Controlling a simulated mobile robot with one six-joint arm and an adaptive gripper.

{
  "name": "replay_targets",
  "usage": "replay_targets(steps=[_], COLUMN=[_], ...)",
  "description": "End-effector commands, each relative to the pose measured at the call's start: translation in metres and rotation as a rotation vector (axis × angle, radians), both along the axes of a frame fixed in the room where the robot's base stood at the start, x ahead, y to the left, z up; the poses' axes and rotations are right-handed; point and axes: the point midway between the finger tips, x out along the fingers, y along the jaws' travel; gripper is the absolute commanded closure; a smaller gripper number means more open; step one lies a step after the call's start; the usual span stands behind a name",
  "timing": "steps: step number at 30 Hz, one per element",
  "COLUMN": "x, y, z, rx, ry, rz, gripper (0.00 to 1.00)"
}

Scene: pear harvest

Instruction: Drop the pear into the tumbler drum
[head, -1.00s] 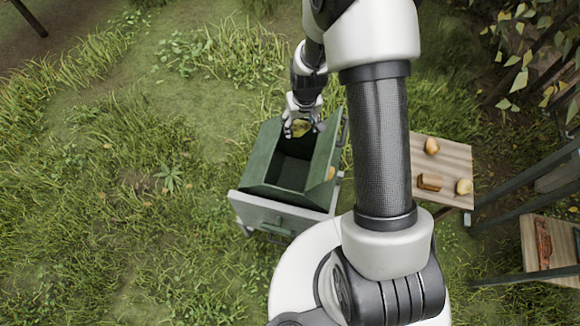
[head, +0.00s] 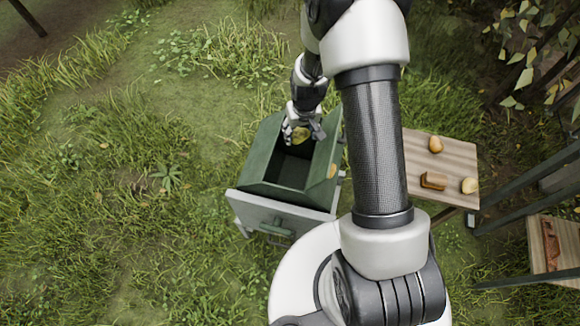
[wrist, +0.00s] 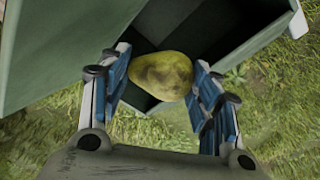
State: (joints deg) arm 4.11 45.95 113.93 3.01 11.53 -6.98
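The pear (head: 301,135), yellow-green with brown patches, is between the fingers of my gripper (head: 302,132). In the wrist view the pear (wrist: 161,76) sits between the blue-padded fingers of my gripper (wrist: 162,68), which are shut on it. The tumbler drum (head: 258,165) is a green, open-topped box with a dark inside. My gripper is over the far end of its opening. In the wrist view the drum wall (wrist: 70,40) and dark interior show behind the pear. The pear's height above the drum floor is hard to tell.
A wooden table (head: 425,160) right of my arm carries a round fruit (head: 435,144), a brown block-like object (head: 433,180) and a yellow fruit (head: 469,186). Another wooden surface (head: 545,255) and dark posts stand farther right. Grass left of the drum is open.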

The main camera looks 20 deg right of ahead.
Motion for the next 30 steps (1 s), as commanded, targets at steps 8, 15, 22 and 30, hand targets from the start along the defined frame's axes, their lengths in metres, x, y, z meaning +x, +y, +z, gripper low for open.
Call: replay_targets(steps=[8,15,22,30], x=[0.0,0.0,0.0,-0.006], y=[0.0,0.0,0.0,0.0], z=[0.0,0.0,0.004,0.05], rx=[0.0,0.0,0.0,-0.001], ry=[0.0,0.0,-0.001,-0.005], rz=[0.0,0.0,0.0,0.001], gripper=[0.25,0.2,0.2,0.2])
